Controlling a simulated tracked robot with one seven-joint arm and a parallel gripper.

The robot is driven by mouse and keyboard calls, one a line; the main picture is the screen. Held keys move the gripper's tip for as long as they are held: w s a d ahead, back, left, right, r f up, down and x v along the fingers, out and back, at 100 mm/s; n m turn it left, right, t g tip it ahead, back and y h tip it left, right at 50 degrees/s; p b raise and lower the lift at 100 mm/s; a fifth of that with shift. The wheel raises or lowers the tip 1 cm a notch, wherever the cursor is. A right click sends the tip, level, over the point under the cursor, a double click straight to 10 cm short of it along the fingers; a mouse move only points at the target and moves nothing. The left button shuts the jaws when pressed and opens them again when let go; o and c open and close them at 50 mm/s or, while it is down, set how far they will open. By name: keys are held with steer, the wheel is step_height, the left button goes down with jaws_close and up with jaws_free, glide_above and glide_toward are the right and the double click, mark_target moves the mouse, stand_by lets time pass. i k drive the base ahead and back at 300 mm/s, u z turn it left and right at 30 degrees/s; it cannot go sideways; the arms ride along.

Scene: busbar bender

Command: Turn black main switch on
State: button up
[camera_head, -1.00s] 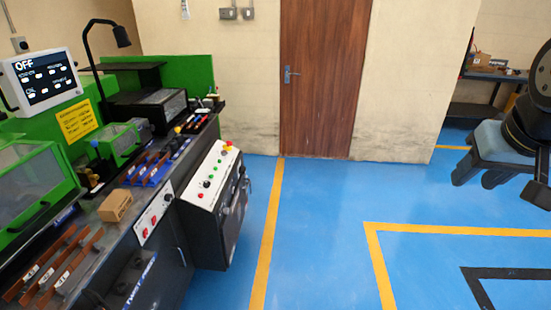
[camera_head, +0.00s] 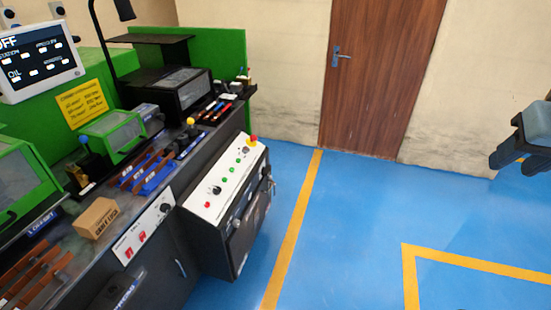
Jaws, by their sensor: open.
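The green and black bending machine stands on the left. Its sloped white control panel (camera_head: 228,181) carries a black knob (camera_head: 217,190), green and red buttons and a red-on-yellow stop button (camera_head: 253,140). Another black knob (camera_head: 165,208) sits on the lower white panel (camera_head: 144,229) beside red switches. Dark fittings also show on the box's right side. I cannot tell which one is the main switch or read its position. The tilted screen (camera_head: 37,58) reads "OFF", partly cut off. My gripper (camera_head: 518,160) is open and empty at the right edge, far from the machine.
A cardboard box (camera_head: 96,218) and copper-coloured bars lie on the machine's bench. A brown door (camera_head: 381,75) stands in the back wall. The blue floor (camera_head: 345,230) with yellow lines is clear between the machine and my gripper.

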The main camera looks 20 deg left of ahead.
mark_target(264, 171)
steer(key=u, duration=0.35)
steer(key=i, duration=0.95)
steer(key=u, duration=0.95)
steer(key=i, duration=0.6)
steer(key=u, duration=0.35)
steer(key=k, duration=0.9)
steer(key=u, duration=0.2)
steer(key=i, duration=0.9)
steer(key=z, duration=0.1)
